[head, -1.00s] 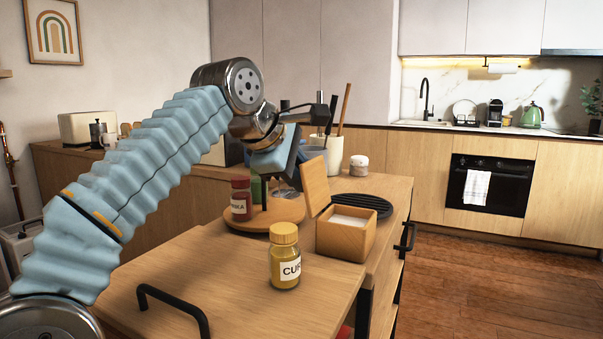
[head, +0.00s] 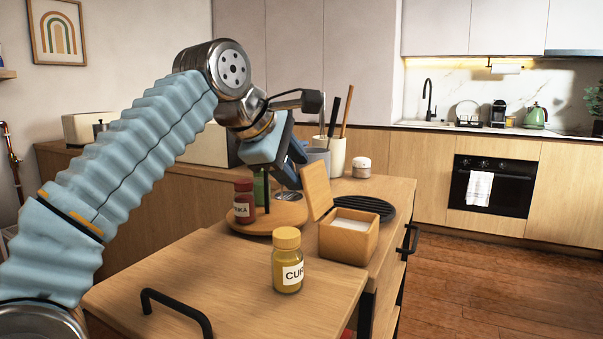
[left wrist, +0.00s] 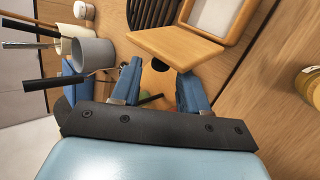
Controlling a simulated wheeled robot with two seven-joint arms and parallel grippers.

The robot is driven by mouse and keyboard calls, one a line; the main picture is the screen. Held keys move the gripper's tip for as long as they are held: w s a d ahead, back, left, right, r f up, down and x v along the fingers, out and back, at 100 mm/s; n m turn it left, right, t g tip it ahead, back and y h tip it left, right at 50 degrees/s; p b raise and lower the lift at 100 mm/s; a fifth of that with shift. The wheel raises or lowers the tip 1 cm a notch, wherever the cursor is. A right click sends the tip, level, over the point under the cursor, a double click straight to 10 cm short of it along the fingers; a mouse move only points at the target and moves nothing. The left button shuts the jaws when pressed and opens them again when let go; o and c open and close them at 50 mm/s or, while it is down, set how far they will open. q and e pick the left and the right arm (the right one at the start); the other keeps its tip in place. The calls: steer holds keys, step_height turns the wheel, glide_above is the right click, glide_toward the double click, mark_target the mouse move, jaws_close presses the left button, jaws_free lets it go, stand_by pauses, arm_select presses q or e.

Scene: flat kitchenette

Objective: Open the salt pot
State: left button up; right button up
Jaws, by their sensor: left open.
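The salt pot is a square wooden box (head: 345,246) with pale salt inside, right of the middle of the table in the head view. Its hinged wooden lid (head: 316,190) stands up, tilted back to the left. The lid (left wrist: 172,46) and part of the box rim (left wrist: 244,30) also show at the top of the left wrist view. My left gripper (head: 291,166) is just left of and behind the raised lid. Its two blue fingers (left wrist: 160,88) are apart with nothing held between them, near the lid's edge. My right gripper is not in view.
A curry jar (head: 287,262) stands in front of the pot. A black trivet (head: 366,207), a white utensil holder (head: 335,155) and a small lidded jar (head: 361,167) are behind. The table's front left is clear.

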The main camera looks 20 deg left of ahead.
arm_select(q)
steer(key=p+v, duration=0.2)
steer(key=v, duration=0.8)
